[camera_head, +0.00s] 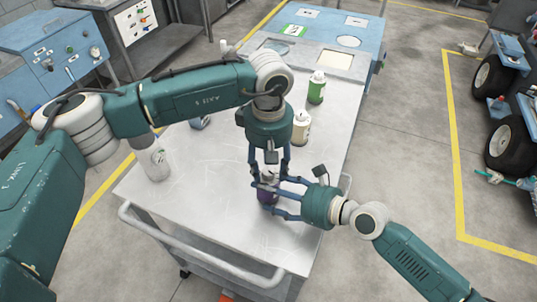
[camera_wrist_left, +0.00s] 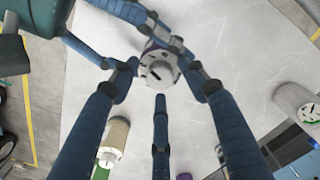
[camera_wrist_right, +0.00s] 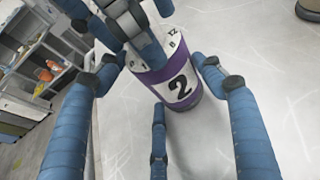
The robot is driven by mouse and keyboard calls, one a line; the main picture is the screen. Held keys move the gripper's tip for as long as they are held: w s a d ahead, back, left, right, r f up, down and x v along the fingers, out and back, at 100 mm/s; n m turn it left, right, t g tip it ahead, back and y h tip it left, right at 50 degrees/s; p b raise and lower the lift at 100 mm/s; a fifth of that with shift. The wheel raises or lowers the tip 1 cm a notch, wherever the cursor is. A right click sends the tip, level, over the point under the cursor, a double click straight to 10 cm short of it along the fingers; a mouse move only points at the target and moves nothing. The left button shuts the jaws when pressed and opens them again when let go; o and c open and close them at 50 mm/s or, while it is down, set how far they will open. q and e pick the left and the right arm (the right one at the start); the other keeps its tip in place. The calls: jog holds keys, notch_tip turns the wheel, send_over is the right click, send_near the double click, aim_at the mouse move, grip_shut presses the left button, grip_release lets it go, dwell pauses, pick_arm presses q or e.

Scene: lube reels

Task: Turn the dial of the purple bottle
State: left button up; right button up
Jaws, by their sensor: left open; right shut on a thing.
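The purple bottle (camera_head: 269,195) stands upright on the grey cart top near its front right. Its white dial top with a dark mark shows in the left wrist view (camera_wrist_left: 159,71). My right gripper (camera_head: 279,197) reaches in from the right, low and level, and is shut on the bottle's body. The fingers of both grippers hide part of the bottle.
A white bottle (camera_head: 155,162) stands at left on the cart top (camera_head: 215,200). A cream bottle (camera_head: 301,128) and a green bottle (camera_head: 316,88) stand behind my grippers. A panel with openings (camera_head: 335,60) is at the far end. The front left of the top is clear.

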aim_at(269, 171)
pick_arm(q)
jog(key=m, duration=0.3)
jog(key=shift+r+m, duration=0.15)
jog(key=shift+m, duration=0.55)
notch_tip(269, 171, up, 12)
jog(key=shift+f, duration=0.2)
notch_tip(269, 171, down, 12)
jog(key=n, duration=2)
